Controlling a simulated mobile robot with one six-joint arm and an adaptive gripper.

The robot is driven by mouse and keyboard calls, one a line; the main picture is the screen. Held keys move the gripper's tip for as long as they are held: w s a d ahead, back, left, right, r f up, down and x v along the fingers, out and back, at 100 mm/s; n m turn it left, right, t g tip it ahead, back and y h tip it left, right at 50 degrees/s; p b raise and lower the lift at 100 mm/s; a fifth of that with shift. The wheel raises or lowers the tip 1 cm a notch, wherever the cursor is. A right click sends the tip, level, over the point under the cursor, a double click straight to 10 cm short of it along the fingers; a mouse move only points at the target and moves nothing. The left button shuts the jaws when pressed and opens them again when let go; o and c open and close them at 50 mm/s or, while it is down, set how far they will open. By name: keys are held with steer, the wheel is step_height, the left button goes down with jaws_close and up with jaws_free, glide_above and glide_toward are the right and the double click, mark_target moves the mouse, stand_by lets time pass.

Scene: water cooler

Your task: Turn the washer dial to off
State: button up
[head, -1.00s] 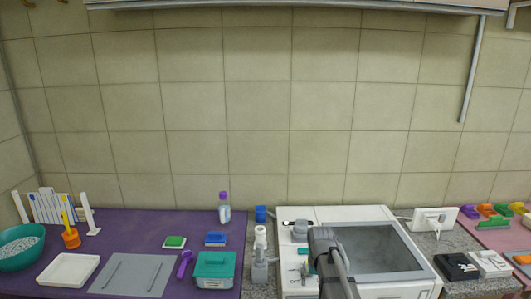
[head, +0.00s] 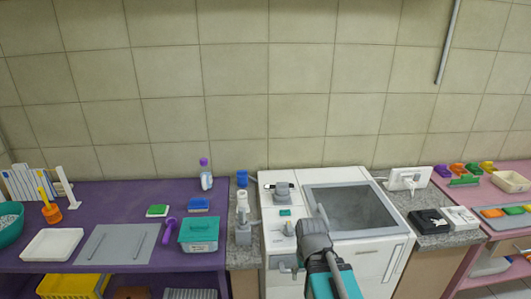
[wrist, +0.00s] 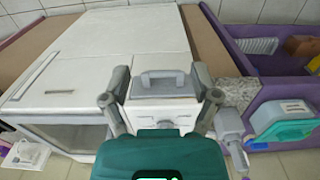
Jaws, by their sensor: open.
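The white washer (head: 263,190) stands between the counters in the head view, with a large grey window in its top. A narrow control strip runs along its left side, with a small teal piece (head: 284,212) and a small pale knob (head: 289,228). I cannot tell for sure which part is the dial or read its setting. My gripper (wrist: 160,76) is open in the wrist view. Its two grey fingers lie on either side of a grey block with a raised handle-like bar (wrist: 162,80); contact is unclear. In the head view my arm covers the washer's front left.
A purple counter (head: 110,200) at left holds a teal box (head: 198,235), a white tray (head: 53,244) and a bottle (head: 206,175). Black and white boxes (head: 428,222) lie at right.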

mark_target(288, 222)
steer(key=w+r+t+p, duration=0.1)
steer(key=w+r+t, duration=0.1)
steer(key=w, duration=1.1)
steer(key=w+r+t+p, duration=0.2)
steer(key=w, duration=1.1)
steer(key=shift+w+r+t, duration=0.2)
steer(key=shift+r+t, duration=0.05)
steer(key=shift+t, duration=0.05)
steer(key=shift+d+f, duration=0.1)
steer(key=shift+f, duration=0.05)
steer(key=b+x, duration=1.2)
steer(key=x, duration=0.1)
steer(key=shift+w+f+b, duration=0.1)
steer(key=shift+f+b, duration=0.1)
steer(key=shift+b, duration=0.15)
jaws_close()
